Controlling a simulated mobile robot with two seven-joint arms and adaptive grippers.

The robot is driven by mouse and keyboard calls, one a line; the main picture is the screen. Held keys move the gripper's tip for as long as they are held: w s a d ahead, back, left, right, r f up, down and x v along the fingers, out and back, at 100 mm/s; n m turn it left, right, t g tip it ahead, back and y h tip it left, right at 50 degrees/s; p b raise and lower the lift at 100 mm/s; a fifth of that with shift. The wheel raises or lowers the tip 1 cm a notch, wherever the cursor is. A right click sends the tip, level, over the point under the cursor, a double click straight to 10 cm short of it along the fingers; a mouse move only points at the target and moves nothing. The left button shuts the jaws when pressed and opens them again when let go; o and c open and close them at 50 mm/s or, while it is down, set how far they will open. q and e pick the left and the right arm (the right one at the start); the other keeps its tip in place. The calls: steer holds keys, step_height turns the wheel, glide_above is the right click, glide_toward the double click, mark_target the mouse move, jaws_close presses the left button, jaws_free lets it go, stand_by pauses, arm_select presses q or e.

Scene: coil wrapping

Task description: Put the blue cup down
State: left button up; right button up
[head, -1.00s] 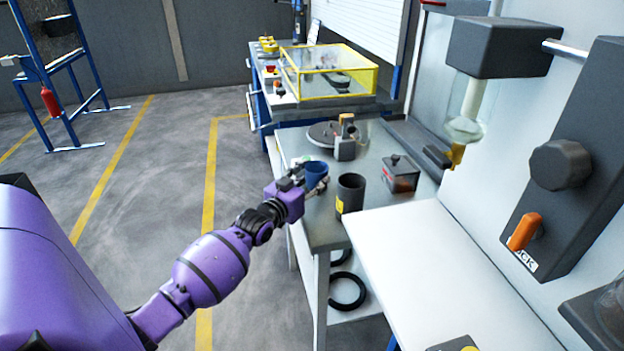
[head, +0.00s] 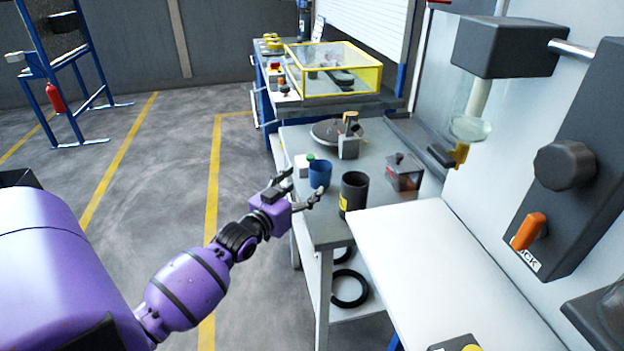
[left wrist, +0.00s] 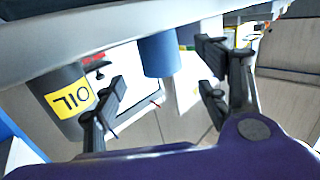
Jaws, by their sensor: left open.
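The blue cup (head: 320,173) stands upright on the grey bench top (head: 378,140), near its left edge. It also shows in the left wrist view (left wrist: 159,55), beyond and between the fingers. My left gripper (head: 301,187) is open and empty, just in front and to the left of the cup, with a small gap to it. In the left wrist view the left gripper's fingers (left wrist: 163,95) are spread wide. My right gripper is not in view.
A red-and-dark box (head: 404,172) and a round turntable (head: 328,131) stand farther back. Floor to the left is clear.

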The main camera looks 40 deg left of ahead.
arm_select(q)
steer(key=s, duration=0.5)
steer(key=shift+s+d+r, duration=0.1)
steer(key=shift+d+r, duration=0.05)
steer(key=shift+d, duration=0.05)
steer(key=shift+a, duration=0.1)
